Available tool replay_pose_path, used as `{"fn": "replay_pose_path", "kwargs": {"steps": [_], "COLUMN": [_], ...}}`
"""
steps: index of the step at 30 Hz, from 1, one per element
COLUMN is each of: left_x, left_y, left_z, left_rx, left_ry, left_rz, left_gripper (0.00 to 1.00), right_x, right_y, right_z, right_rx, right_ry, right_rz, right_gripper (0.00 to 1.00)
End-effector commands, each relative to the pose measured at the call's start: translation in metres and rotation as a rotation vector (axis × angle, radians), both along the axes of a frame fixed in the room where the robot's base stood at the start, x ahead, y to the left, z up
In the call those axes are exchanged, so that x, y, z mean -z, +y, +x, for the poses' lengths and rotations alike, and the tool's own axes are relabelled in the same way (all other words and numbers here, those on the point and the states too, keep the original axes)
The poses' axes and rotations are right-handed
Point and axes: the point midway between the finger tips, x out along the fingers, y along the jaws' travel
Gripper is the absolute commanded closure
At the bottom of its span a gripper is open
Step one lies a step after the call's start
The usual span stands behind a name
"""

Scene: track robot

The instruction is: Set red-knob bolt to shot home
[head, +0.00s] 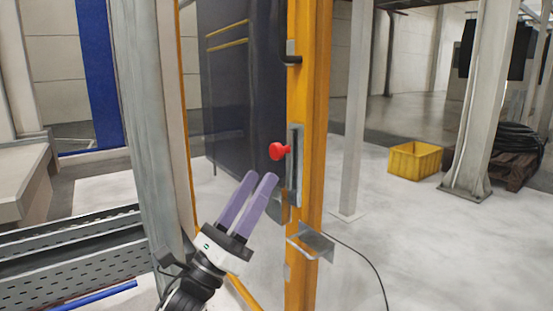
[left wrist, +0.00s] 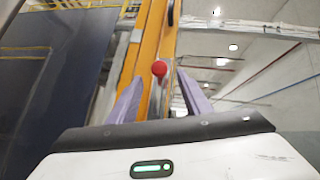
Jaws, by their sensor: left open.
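The red knob (head: 279,151) of the bolt sticks out to the left from a grey metal bolt plate (head: 295,170) on a yellow upright post (head: 307,90). My left gripper (head: 262,176) is open, with two purple fingers pointing up toward the knob, a little below and left of it in the head view. In the left wrist view the red knob (left wrist: 159,69) shows between and beyond the two fingertips. The fingers do not appear to touch it. How far the bolt is slid cannot be told. My right gripper is not in view.
A dark panel (head: 240,90) stands left of the yellow post. A metal bracket (head: 316,243) with a cable juts out below the bolt. A grey column (head: 150,120) stands close on the left. A yellow crate (head: 414,161) sits on the open floor at right.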

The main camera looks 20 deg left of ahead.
Motion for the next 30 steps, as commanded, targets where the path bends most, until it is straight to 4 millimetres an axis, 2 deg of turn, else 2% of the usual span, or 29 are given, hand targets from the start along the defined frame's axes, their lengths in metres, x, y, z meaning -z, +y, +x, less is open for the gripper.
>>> {"fn": "replay_pose_path", "kwargs": {"steps": [6,13,25,26,30], "left_x": [-0.030,-0.051,-0.056,-0.056,-0.056], "left_y": [-0.012,-0.022,-0.024,-0.024,-0.024], "left_z": [0.029,0.050,0.056,0.056,0.056], "left_rx": [0.001,0.002,0.001,0.002,0.002], "left_ry": [0.000,0.003,0.004,0.005,0.005], "left_rz": [-0.002,-0.004,-0.003,-0.003,-0.003], "left_gripper": [0.56,0.56,0.56,0.59,0.83], "right_x": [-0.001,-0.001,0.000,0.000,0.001], "right_y": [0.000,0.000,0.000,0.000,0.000], "right_z": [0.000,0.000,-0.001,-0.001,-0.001], "right_rx": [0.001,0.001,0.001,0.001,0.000], "right_ry": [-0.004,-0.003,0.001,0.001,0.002], "right_rz": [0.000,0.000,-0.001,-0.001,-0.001], "right_gripper": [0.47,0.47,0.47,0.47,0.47]}}
